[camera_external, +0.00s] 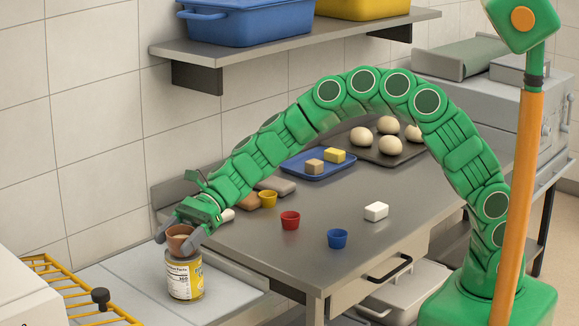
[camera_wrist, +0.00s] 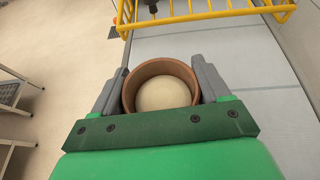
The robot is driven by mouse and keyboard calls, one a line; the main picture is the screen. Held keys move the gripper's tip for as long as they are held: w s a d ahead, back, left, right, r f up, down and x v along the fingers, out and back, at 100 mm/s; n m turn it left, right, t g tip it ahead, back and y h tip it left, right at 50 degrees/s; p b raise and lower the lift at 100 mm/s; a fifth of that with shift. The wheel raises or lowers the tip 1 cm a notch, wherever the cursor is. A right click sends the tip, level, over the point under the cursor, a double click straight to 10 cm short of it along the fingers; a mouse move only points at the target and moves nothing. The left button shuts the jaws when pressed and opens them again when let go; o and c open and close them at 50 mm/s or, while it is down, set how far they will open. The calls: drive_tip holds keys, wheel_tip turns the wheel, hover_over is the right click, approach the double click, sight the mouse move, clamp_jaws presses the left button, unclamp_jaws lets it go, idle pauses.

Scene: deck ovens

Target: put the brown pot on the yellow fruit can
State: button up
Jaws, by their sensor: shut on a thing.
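The brown pot (camera_external: 180,239) is between the fingers of my gripper (camera_external: 177,236), at the left end of the arm. The yellow fruit can (camera_external: 184,277) stands upright on the light grey surface directly below the pot. The pot's base appears at or just above the can's top; I cannot tell if they touch. In the wrist view, my gripper (camera_wrist: 161,91) has a finger against each side of the pot (camera_wrist: 160,70). A pale round thing (camera_wrist: 163,94) shows inside the pot's rim. The can is hidden in the wrist view.
A yellow wire rack (camera_external: 75,290) is left of the can. The steel table (camera_external: 300,270) to the right holds a yellow cup (camera_external: 267,199), a red cup (camera_external: 290,220), a blue cup (camera_external: 337,239), a white block (camera_external: 376,211) and trays. A shelf (camera_external: 300,40) hangs above.

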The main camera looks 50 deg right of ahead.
drive_tip(key=shift+f, duration=0.1)
drive_tip(key=o, duration=1.2)
drive_tip(key=shift+c, duration=0.2)
drive_tip(key=shift+d+r, duration=0.1)
drive_tip(key=shift+r, duration=0.1)
drive_tip(key=v, duration=1.1)
drive_tip(key=shift+d, duration=0.4)
drive_tip(key=shift+r, duration=0.1)
